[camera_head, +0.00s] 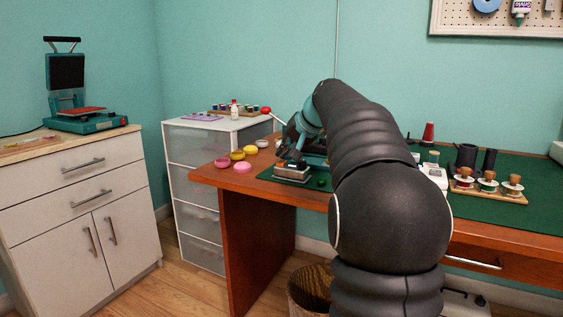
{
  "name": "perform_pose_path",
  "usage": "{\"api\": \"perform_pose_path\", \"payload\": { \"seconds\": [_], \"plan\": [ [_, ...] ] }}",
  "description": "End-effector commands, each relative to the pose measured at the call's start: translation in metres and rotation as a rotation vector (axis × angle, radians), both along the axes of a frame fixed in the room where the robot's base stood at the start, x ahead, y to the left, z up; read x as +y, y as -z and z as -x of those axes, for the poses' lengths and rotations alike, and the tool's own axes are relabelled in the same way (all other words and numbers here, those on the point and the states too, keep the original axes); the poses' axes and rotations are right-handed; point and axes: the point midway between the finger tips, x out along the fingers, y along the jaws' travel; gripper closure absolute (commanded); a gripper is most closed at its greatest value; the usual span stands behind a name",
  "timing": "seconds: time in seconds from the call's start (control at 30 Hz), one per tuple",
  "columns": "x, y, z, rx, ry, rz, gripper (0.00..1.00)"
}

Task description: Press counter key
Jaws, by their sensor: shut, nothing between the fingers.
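My arm reaches over the wooden desk and bends down to the left. My gripper (283,156) is small and dark in this view, at the arm's far end, and is shut with nothing held. Right below it is a low silver-grey box (292,173) on the left end of the green mat, which may be the counter. I cannot make out a key on it or tell whether the fingertips touch it. A white device (434,174) stands right of my arm, partly hidden by it; it could also be the counter.
Pink (243,167), yellow and other small round tins sit at the desk's left end. A red-knobbed lever (266,110) rises behind my gripper. A spool rack (488,188) and dark cylinders (467,156) stand to the right. The green mat (530,208) is clear at the far right.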

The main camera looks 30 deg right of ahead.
Motion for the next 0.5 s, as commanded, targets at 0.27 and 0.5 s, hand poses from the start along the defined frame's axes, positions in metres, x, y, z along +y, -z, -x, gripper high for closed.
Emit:
{"api": "perform_pose_path", "payload": {
  "seconds": [0.27,0.5],
  "plan": [
    [0.0,0.0,0.0,0.0,0.0,0.0,1.0],
    [0.0001,0.0049,-0.0002,0.0,0.0,0.0,1.0]
  ]
}}
